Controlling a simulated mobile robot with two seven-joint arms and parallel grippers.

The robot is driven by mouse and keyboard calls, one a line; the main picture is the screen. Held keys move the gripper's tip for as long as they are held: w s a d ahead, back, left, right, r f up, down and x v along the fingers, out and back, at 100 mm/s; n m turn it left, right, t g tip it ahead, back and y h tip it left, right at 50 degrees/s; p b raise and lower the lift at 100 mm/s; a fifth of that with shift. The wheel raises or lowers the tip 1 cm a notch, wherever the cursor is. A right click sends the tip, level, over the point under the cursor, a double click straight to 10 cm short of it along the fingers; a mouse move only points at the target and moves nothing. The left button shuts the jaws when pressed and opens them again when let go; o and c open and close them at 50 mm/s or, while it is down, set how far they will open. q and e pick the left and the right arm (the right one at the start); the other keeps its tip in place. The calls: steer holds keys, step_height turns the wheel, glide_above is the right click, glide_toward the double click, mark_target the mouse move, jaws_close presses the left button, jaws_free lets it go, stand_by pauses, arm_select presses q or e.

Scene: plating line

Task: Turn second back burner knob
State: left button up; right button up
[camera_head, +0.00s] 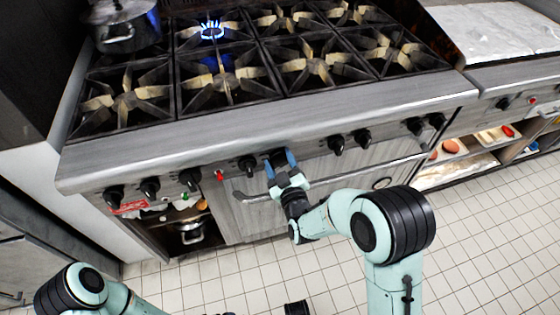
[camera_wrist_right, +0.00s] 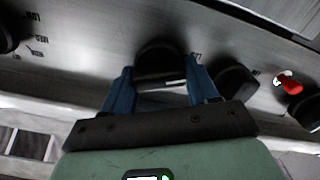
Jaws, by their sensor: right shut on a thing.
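My right gripper (camera_head: 280,160) is at the stove's front panel. Its two blue fingers are shut on a black knob (camera_head: 277,156), one finger on each side. In the right wrist view the same knob (camera_wrist_right: 160,62) sits between the fingertips of the gripper (camera_wrist_right: 158,82). The knob is partly hidden by the fingers in the head view. A blue flame burns on the second back burner from the left (camera_head: 212,30). My left arm shows at the lower left of the head view, but its gripper is not visible.
Neighbouring knobs line the panel, including one close to the left (camera_head: 247,166) and one to the right (camera_head: 336,144). A small red knob (camera_head: 219,175) is farther left. A pot (camera_head: 122,28) stands at the back left. An oven handle (camera_head: 330,183) runs below the panel.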

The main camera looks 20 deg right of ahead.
stand_by(0.3)
steer(key=o, duration=1)
steer(key=shift+s, duration=0.15)
arm_select(q)
steer(key=s+d+r+g+p, duration=0.2)
steer(key=s+r+p, duration=0.5)
steer(key=r+p, duration=0.1)
steer(key=shift+d+m+h, duration=0.2)
steer(key=shift+m+h, duration=0.1)
steer(key=shift+h, duration=0.1)
arm_select(e)
steer(key=s, duration=1.3)
steer(key=shift+d, duration=0.2)
arm_select(q)
steer(key=shift+w+r, duration=0.1)
arm_select(e)
steer(key=shift+f, duration=0.1)
